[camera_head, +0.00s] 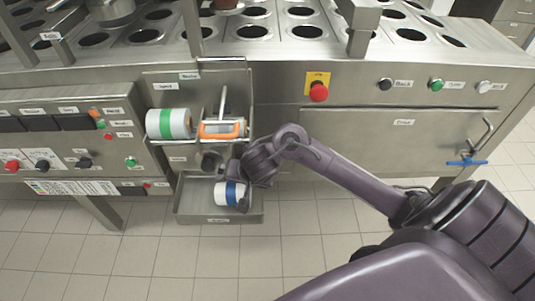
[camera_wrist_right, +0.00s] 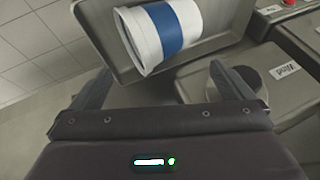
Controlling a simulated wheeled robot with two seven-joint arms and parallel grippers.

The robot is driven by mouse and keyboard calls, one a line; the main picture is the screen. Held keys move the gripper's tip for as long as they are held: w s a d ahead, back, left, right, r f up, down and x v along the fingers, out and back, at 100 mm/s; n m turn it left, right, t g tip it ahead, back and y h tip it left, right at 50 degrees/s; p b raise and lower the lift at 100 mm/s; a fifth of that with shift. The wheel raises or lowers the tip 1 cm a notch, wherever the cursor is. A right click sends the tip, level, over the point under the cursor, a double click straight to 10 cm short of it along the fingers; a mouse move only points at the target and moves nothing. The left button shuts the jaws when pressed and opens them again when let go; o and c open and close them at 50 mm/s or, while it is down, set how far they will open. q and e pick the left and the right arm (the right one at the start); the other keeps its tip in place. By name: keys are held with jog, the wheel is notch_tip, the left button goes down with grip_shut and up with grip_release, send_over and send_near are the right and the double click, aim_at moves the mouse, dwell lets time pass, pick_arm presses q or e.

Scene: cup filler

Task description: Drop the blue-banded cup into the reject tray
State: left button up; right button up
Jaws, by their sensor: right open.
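The white cup with a blue band (camera_head: 230,194) lies on its side in the metal reject tray (camera_head: 190,215), low on the front of the machine. In the right wrist view the cup (camera_wrist_right: 168,32) lies beyond my fingertips, within the tray (camera_wrist_right: 105,50) walls. My right gripper (camera_head: 240,178) is just above the tray at the cup's right end. In the wrist view the right gripper (camera_wrist_right: 158,82) has its fingers wide apart with nothing between them. My left gripper is out of view.
A red emergency button (camera_head: 318,92) and a panel with a blue-handled valve (camera_head: 466,161) are to the right. The tiled floor in front is clear.

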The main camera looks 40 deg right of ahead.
jog(key=s, duration=0.1)
jog(key=s+r+p, duration=0.1)
jog(key=s, duration=0.1)
jog(key=shift+s, duration=0.2)
jog(key=s, duration=0.8)
notch_tip(320, 180, down, 14)
jog(key=d+f+n+g, duration=0.1)
jog(key=n+g, duration=0.1)
jog(key=n, duration=0.2)
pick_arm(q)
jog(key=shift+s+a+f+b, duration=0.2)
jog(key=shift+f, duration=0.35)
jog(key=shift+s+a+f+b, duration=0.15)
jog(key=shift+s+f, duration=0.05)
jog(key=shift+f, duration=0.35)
pick_arm(e)
jog(key=s+a+f+n+g, duration=0.1)
jog(key=s+a+f+n, duration=0.1)
jog(key=s+f, duration=0.3)
jog(key=s+a+f+n+g, duration=0.1)
jog(key=s+f+n, duration=0.3)
jog(key=f, duration=0.5)
jog(key=shift+s+a+f+n, duration=0.4)
jog(key=shift+s+a, duration=0.2)
jog(key=shift+a, duration=0.25)
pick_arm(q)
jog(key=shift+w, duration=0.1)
